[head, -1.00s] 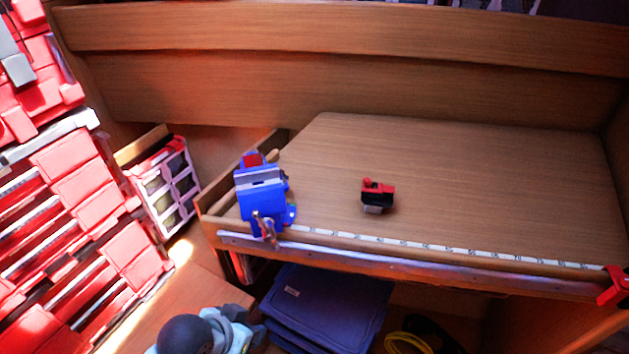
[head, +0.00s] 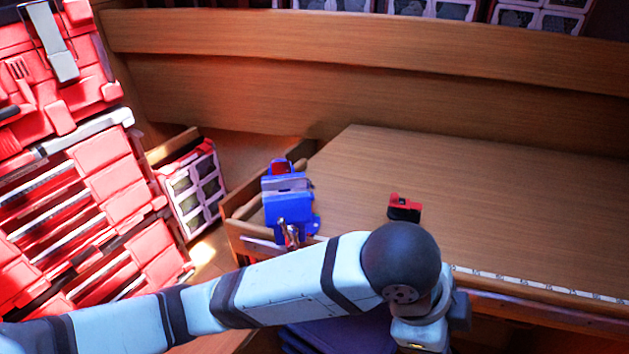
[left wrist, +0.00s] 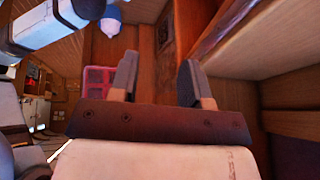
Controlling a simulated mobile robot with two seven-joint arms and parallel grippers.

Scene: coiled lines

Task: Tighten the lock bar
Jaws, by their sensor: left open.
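A blue vise (head: 287,203) with a red top stands at the left end of the wooden workbench (head: 480,190). A small metallic bar (head: 288,234), which seems to be the lock bar, shows at the vise's front, low down, just above my left forearm in the picture. My left arm crosses the lower head view in front of the bench; its gripper is not seen there. In the left wrist view my left gripper (left wrist: 156,80) is open, with nothing between its two fingers. The vise cannot be made out in that view. My right gripper is not in view.
A small red and black object (head: 404,208) lies on the bench near its front edge. A red tool cabinet (head: 80,200) stands at the left, with a small organizer (head: 192,190) beside it. The bench top right of the vise is mostly clear.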

